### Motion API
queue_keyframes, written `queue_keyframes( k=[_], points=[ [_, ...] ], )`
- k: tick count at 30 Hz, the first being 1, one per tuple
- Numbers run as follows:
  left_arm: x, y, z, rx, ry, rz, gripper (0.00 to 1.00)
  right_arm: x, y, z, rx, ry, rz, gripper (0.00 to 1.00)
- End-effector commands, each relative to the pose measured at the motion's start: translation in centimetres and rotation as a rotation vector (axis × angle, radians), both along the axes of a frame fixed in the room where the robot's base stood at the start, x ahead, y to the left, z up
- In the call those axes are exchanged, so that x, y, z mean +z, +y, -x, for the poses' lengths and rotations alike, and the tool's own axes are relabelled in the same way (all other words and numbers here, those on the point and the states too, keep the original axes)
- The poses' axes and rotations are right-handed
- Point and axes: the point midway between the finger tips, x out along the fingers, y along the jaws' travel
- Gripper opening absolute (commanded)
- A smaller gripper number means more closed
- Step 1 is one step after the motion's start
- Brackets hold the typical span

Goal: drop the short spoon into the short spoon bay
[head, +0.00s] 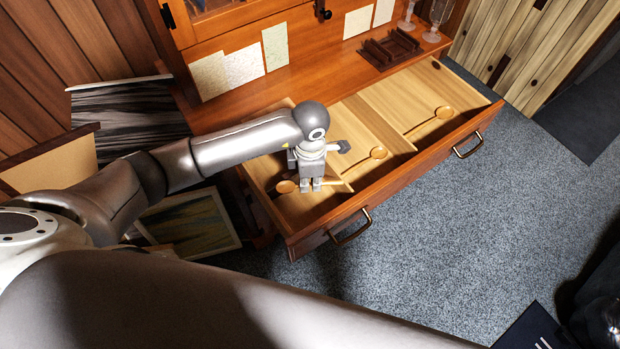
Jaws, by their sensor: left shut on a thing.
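The open wooden drawer (364,203) is split into left, middle and right bays by thin dividers. My left gripper (311,187) points down into or over the left bay (312,208). It is shut on a small wooden spoon, the short spoon (286,187). The bowl shows left of the fingers and a bit of pale handle to their right; the fingers hide the middle. I cannot tell whether the spoon touches the bay floor. Another wooden spoon (378,152) lies in the middle bay, and one more (443,112) in the right bay. My right gripper is out of view.
Framed pictures (190,222) lean at the left. Blue-grey carpet (440,240) in front of the drawer is clear.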

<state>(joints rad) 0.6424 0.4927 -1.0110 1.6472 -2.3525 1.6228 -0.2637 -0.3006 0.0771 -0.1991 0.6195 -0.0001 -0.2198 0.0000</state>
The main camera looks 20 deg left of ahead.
Motion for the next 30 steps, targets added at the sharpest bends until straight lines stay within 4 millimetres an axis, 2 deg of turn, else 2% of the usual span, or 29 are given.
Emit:
queue_keyframes(
  k=[1, 18, 24, 30],
  points=[
    [-1.3, 0.0, 0.0, 0.0, 0.0, -0.001, 0.0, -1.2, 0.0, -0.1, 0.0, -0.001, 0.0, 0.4],
    [-7.8, 0.0, 0.0, 0.0, -0.001, 0.0, 0.0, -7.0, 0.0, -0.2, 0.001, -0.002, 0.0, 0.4],
    [-9.1, 0.0, 0.0, 0.0, 0.0, 0.0, 0.0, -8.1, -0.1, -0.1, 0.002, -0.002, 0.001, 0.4],
    [-9.4, 0.0, 0.0, 0.0, 0.0, 0.0, 0.0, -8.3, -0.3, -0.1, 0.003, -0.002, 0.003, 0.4]
  ],
)
